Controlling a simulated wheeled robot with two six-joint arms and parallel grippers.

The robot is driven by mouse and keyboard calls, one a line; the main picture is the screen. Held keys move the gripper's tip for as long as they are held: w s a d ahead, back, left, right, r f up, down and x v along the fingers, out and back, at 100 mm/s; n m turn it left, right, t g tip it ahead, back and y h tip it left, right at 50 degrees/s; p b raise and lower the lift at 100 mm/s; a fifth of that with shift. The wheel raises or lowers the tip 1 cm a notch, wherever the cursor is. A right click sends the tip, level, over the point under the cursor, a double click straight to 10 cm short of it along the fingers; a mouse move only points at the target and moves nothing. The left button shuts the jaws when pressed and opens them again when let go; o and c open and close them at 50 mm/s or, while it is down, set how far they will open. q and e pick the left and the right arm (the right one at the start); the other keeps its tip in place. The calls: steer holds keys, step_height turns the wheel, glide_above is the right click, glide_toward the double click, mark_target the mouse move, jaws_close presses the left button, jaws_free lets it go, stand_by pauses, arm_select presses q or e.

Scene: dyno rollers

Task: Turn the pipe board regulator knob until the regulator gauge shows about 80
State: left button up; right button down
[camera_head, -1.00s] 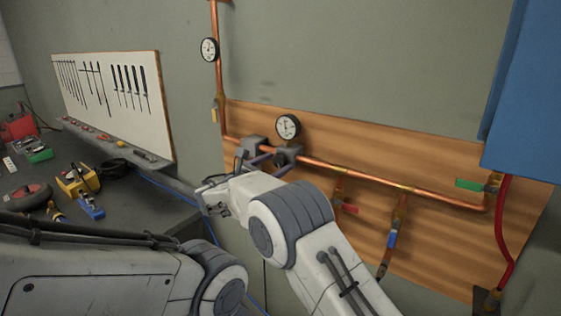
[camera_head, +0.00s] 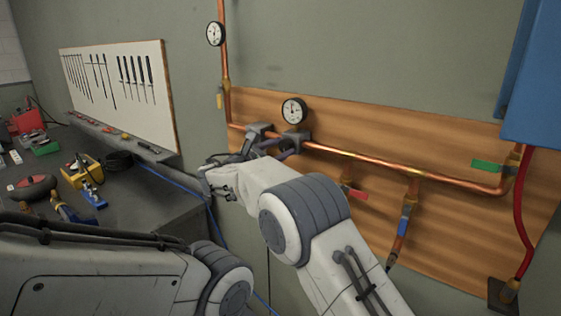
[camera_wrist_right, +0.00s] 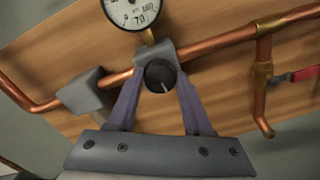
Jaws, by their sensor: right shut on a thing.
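The regulator gauge (camera_head: 294,110), a round white dial with a dark rim, sits above the regulator body (camera_head: 297,138) on the copper pipe. It also shows, cut off, at the top of the wrist view (camera_wrist_right: 131,10); its needle's reading is not clear. The black regulator knob (camera_wrist_right: 160,76) has a light mark near its lower edge. My right gripper (camera_wrist_right: 157,88) is shut on the knob, a purple-grey finger on each side. In the head view my right gripper (camera_head: 284,149) reaches the regulator from below left. My left gripper is not in view.
A second gauge (camera_head: 215,34) is on the vertical pipe at left. A grey block (camera_head: 259,131) sits on the pipe beside the regulator. Red (camera_head: 354,193), blue (camera_head: 404,225) and green (camera_head: 487,166) valve handles are to the right. A blue cabinet (camera_head: 540,80) stands at upper right.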

steer(key=shift+f+m+b, duration=0.1)
steer(key=shift+m+b, duration=0.5)
steer(key=shift+b, duration=0.05)
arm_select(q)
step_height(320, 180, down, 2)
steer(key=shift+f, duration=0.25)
arm_select(e)
steer(key=shift+r, duration=0.2)
steer(key=shift+c, duration=1.5)
jaws_free()
